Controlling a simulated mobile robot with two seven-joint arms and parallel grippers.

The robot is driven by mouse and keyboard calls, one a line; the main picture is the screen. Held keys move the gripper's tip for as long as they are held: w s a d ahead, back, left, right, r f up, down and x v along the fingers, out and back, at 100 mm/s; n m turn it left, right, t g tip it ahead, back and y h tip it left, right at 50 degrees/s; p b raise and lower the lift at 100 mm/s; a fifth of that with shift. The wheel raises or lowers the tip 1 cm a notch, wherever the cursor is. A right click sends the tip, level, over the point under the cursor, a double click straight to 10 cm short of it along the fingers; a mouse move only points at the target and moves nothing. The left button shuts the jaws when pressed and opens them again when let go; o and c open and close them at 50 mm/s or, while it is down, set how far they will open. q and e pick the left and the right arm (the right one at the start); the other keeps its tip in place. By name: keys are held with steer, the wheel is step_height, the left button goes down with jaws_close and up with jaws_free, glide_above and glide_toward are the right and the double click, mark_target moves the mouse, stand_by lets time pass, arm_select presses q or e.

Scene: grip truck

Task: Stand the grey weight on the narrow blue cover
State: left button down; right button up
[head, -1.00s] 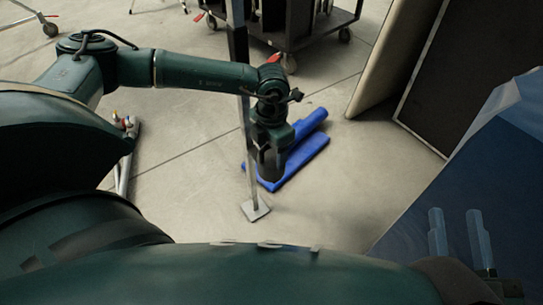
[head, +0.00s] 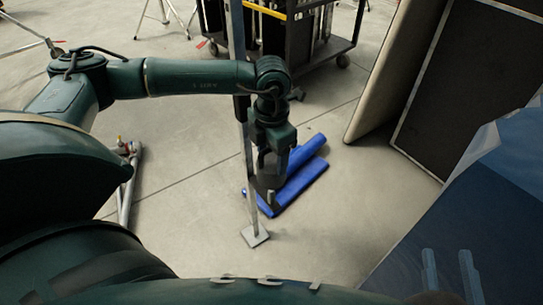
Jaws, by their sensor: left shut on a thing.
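My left gripper (head: 271,165) points down in the middle of the head view, above the near end of the blue covers. It is shut on the grey weight (head: 266,184), a dark grey piece mostly hidden by the fingers. Two blue covers lie side by side on the floor: one near (head: 299,190) and one farther back (head: 306,148). I cannot tell whether the weight touches a cover. My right gripper (head: 450,272) is at the lower right, seen through a bluish sheet, its fingers apart and empty.
A metal pole (head: 248,160) with a square foot (head: 255,236) stands just left of my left gripper. A dark cart (head: 290,50) is at the back. Panels (head: 470,75) lean at the right. A metal stand (head: 128,185) lies left.

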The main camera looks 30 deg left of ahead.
arm_select(q)
steer(key=shift+w+d+r, duration=0.1)
steer(key=shift+r, duration=0.1)
steer(key=m, duration=0.3)
steer(key=shift+d+r, duration=0.3)
steer(key=shift+d, duration=0.05)
steer(key=m, duration=0.2)
steer(key=d+r+m, duration=0.1)
steer(key=m, duration=0.1)
steer(key=shift+w, duration=0.2)
steer(key=m, duration=0.3)
steer(key=d+r+m, duration=0.3)
steer(key=m, duration=0.8)
steer(key=d+r+m, duration=0.2)
steer(key=m, duration=0.8)
steer(key=shift+d+r, duration=0.25)
steer(key=shift+d, duration=0.05)
